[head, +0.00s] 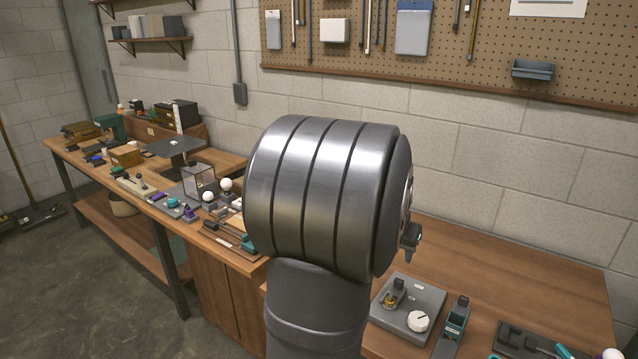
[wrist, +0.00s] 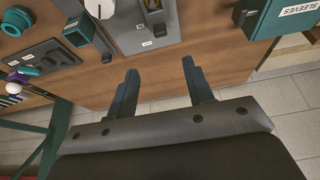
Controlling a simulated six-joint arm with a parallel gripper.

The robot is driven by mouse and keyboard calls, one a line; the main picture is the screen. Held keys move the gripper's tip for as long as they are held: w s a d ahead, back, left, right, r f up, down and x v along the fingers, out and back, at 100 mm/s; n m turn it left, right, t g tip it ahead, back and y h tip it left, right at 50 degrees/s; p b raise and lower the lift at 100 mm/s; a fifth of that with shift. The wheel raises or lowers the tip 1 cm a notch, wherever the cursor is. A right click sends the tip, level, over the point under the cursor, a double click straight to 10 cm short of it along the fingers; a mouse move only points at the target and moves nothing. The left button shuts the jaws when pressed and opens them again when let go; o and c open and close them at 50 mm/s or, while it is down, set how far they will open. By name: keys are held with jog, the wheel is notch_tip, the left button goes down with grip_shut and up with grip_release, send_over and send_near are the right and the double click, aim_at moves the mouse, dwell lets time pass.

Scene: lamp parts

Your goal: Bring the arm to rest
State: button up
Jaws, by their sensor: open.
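My gripper (wrist: 160,70) is open in the wrist view, its two dark teal fingers apart with nothing between them. It hangs over the bench's wooden edge, with floor tiles showing below. In the head view my large grey arm link stands in the middle and hides part of the bench; I cannot make out the gripper clearly there. A grey base unit (head: 408,308) with a white knob and a brass-coloured socket sits on the bench to the right of the arm. It also shows at the top of the wrist view (wrist: 140,30), beyond the fingers and apart from them.
A teal and black fixture (head: 453,326) and a dark tray (head: 518,341) stand right of the base unit. A teal bin labelled SLEEVES (wrist: 262,22) is at the wrist view's upper right. Lamp parts crowd the left bench. A pegboard (head: 480,50) hangs behind.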

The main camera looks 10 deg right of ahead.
aim_at(398, 281)
jog(key=x, duration=1.6)
